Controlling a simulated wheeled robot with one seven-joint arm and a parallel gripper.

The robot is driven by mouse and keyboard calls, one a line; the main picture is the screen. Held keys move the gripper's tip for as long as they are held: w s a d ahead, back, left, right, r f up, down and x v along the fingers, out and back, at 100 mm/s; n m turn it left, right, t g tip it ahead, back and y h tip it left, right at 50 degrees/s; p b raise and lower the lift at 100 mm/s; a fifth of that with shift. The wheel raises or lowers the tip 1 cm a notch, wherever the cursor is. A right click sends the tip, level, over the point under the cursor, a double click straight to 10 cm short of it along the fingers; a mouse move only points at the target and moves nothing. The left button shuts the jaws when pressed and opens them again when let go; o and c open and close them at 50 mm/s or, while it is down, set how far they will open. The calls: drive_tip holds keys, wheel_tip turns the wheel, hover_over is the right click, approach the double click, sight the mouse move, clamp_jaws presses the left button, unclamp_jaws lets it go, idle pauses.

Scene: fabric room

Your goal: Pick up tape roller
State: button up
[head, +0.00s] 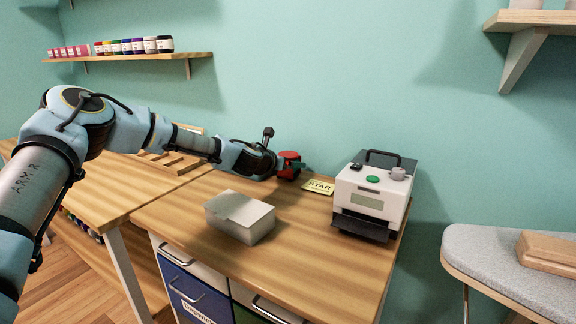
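A red object (290,160), which looks like the tape roller, is at the back of the wooden worktable, near the wall. It is small in the head view, and its finer shape is hard to make out. My arm reaches across from the left, and my gripper (276,167) is right at the left side of the red object. The fingertips are too small and partly hidden, so I cannot tell whether they touch or hold it.
A grey-white box (240,217) stands on the worktable (300,262) in front of my gripper. A yellow card marked STAR (318,187) lies right of the red object. A white machine (371,195) stands at the right end. An ironing board (490,262) is farther right.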

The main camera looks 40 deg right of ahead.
drive_tip(key=c, duration=1.3)
